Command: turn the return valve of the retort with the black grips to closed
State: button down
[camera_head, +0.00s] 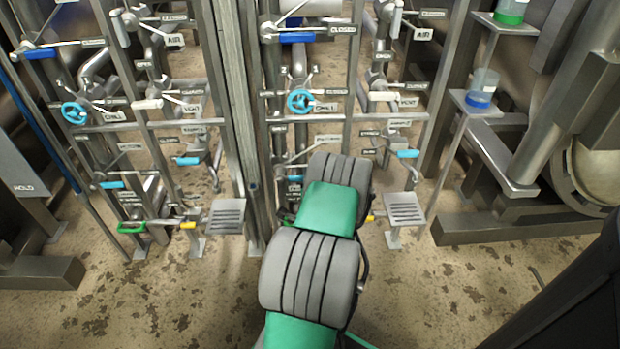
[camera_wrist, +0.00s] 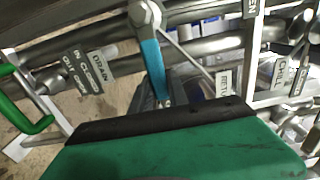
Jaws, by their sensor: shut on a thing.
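In the wrist view a lever with a blue grip (camera_wrist: 153,68) hangs from a round metal pivot (camera_wrist: 146,14). Its lower end runs down to my gripper (camera_wrist: 167,103), which is shut on it; the green and black gripper body hides the contact. A tag beside it (camera_wrist: 223,83) seems to begin with "RETU". In the head view my arm covers the gripper, and a bit of blue (camera_head: 293,180) shows just left of the arm. I cannot make out any black grips.
A green loop handle (camera_wrist: 38,115) and a DRAIN tag (camera_wrist: 98,86) lie left of the lever. The head view shows two pipe racks with blue handwheels (camera_head: 300,101), lever valves and foot pedals (camera_head: 404,208). Beakers (camera_head: 482,88) stand on shelves at right. Floor in front is clear.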

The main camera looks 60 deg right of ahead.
jog(key=shift+f, duration=0.1)
jog(key=c, duration=1.3)
grip_release()
jog(key=b+v, duration=0.1)
jog(key=v, duration=0.6)
jog(key=shift+s+a, duration=0.2)
jog(key=shift+a, duration=0.15)
